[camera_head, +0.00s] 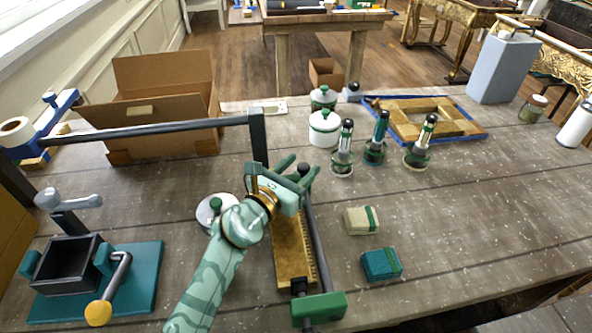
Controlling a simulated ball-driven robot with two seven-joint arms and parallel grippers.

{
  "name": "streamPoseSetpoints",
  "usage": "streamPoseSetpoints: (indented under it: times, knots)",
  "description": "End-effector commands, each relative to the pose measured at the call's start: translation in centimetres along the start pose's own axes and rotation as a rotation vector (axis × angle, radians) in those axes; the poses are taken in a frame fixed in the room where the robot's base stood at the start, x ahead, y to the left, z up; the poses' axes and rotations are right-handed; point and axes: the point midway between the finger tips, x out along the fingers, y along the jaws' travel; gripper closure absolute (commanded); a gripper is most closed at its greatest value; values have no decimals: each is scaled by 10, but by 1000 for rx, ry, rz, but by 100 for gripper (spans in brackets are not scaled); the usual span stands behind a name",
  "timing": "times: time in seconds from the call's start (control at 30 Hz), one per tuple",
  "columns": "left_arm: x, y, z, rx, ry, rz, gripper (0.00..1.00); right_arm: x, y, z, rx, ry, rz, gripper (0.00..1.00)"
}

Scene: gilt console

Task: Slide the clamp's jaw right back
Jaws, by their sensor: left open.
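The clamp lies front centre, with a dark bar (318,242) running away from me and a green block (319,309) at its near end. A golden-brown strip (289,250) lies along the bar's left side. My left gripper (301,170) is over the clamp's far end. Its green fingers are apart, and a dark round knob (303,169) shows between them. I cannot tell whether they touch it. The gripper and wrist hide the clamp's far part, so I cannot make out the sliding jaw clearly. My right gripper is not in view.
A dark horizontal bar (160,130) with an upright post (258,138) stands behind my left arm. A teal-based crank device (145,276) is at left. The right front tabletop is clear.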

Motion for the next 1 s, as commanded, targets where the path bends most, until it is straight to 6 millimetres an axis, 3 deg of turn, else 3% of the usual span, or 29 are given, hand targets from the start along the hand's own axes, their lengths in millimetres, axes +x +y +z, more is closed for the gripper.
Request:
streamPoseSetpoints:
  times: [0.17, 0.5, 0.7, 1.0]
  knots:
    - [-15, 0, 1, 1, 2, 0, 52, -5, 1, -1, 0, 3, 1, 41]
    - [-103, 0, 0, 1, 4, 0, 52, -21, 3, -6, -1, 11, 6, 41]
    - [-144, 1, -1, 2, 3, 0, 52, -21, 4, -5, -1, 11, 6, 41]
    - [-163, 1, 0, 0, 0, 0, 52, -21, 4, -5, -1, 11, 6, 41]
